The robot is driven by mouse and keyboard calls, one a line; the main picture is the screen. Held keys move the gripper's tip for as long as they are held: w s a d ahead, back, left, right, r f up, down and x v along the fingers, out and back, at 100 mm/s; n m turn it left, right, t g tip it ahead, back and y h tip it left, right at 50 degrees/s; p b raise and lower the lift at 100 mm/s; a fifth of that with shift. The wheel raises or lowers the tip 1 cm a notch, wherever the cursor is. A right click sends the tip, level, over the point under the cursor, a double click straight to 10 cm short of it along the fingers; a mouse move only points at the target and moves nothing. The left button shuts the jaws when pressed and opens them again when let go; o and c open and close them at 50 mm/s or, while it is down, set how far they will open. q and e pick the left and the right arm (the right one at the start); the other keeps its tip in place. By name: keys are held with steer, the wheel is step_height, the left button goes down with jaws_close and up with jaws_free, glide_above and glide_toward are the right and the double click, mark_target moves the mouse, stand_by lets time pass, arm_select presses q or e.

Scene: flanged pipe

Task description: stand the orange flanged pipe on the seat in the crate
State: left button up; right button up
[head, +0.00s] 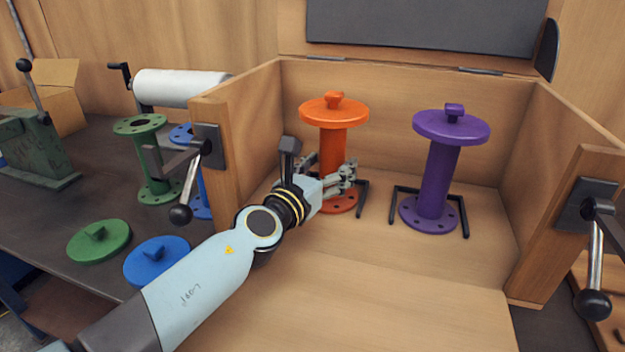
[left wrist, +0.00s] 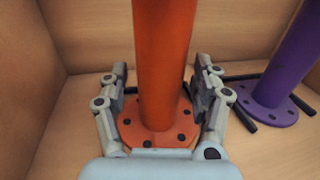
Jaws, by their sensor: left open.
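The orange flanged pipe (head: 333,150) stands upright inside the wooden crate (head: 262,120), toward its left side, with an orange lid with a knob on top. A dark bracket (head: 363,196) shows beside its base flange; how exactly the flange sits on the seat is partly hidden by my gripper. My left gripper (head: 345,178) reaches in low at the pipe. In the left wrist view the orange pipe (left wrist: 163,70) rises between the two open fingers (left wrist: 163,98), with gaps on both sides. My right gripper is not in view.
A purple flanged pipe (head: 437,175) with a lid stands within a dark bracket on the crate's right. Crate walls with lever clamps (head: 597,215) flank both sides. Left on the bench are a green pipe (head: 150,160), green lid (head: 99,240), blue lid (head: 156,260) and white roll (head: 180,88).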

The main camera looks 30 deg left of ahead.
arm_select(q)
steer(key=s+b, duration=0.1)
steer(key=s, duration=1)
steer(key=shift+d, duration=0.15)
